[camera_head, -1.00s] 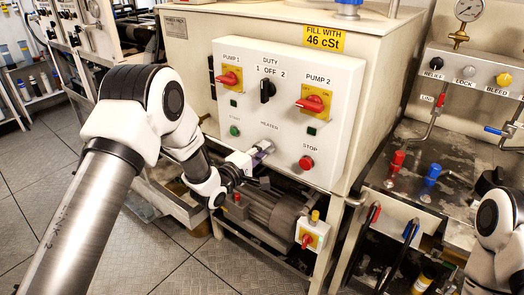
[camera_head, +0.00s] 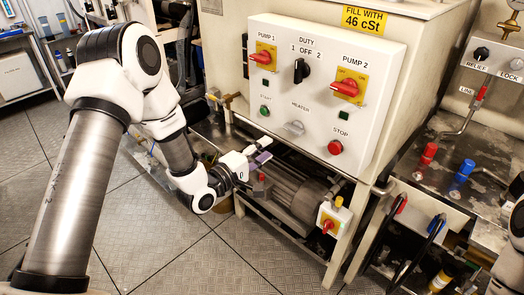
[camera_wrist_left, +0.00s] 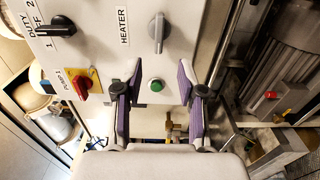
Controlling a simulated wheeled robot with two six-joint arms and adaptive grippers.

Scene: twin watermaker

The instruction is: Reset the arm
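My left gripper (camera_head: 265,150) is in front of and below the white control panel (camera_head: 390,50), left of the motor. In the left wrist view its two purple-padded fingers (camera_wrist_left: 160,95) stand wide apart with nothing between them. The grey heater knob (camera_head: 295,127) is on the panel, up and right of the gripper and clear of it. The knob also shows in the left wrist view (camera_wrist_left: 158,33), beyond the fingers. The green start button (camera_wrist_left: 156,86) shows in the gap between the fingers, farther off. Part of my right arm shows at the right edge; its gripper is out of frame.
A grey motor (camera_head: 295,190) sits under the panel, with a small red-and-yellow switch box (camera_head: 331,222) beside it. Red (camera_head: 426,155) and blue (camera_head: 462,172) valve handles stand on the bench at right. The tiled floor (camera_head: 170,255) at lower left is clear.

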